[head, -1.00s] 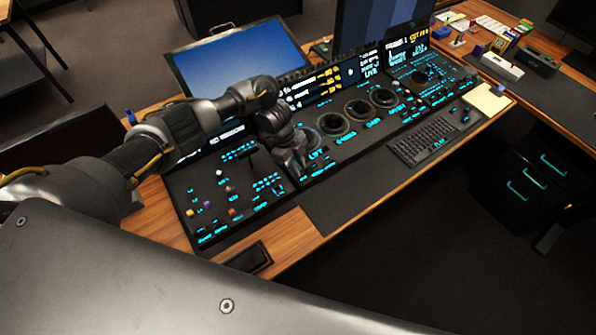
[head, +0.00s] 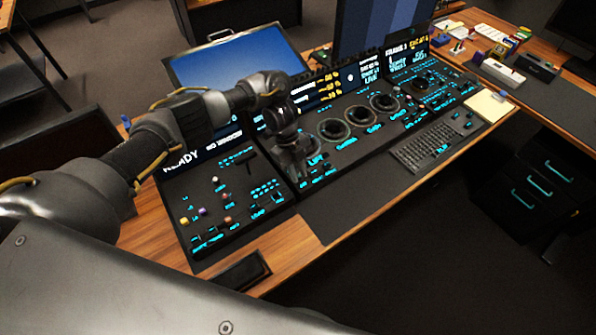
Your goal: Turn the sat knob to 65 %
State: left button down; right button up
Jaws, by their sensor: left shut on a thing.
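The trackball panel (head: 345,155) is a dark console with cyan labels and a row of ring-shaped trackballs. My left gripper (head: 297,172) points down at the panel's left part, beside the LIFT label. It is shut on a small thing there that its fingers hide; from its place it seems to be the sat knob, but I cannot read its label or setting. The lit display (head: 325,88) behind the rings shows yellow percent figures too small to read surely, and my left arm covers part of it. My right gripper is not in view.
A left panel (head: 225,215) with small coloured caps and a slider lies beside my gripper. A keyboard (head: 425,148) and a notepad (head: 488,106) lie to the right. A blue monitor (head: 237,72) stands behind. The dark mat (head: 345,210) in front is clear.

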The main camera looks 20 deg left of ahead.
pick_arm(q)
jog(key=shift+w, duration=0.1)
jog(key=c, duration=1.3)
grip_release()
jog(key=v, duration=1.1)
jog(key=shift+d, duration=0.1)
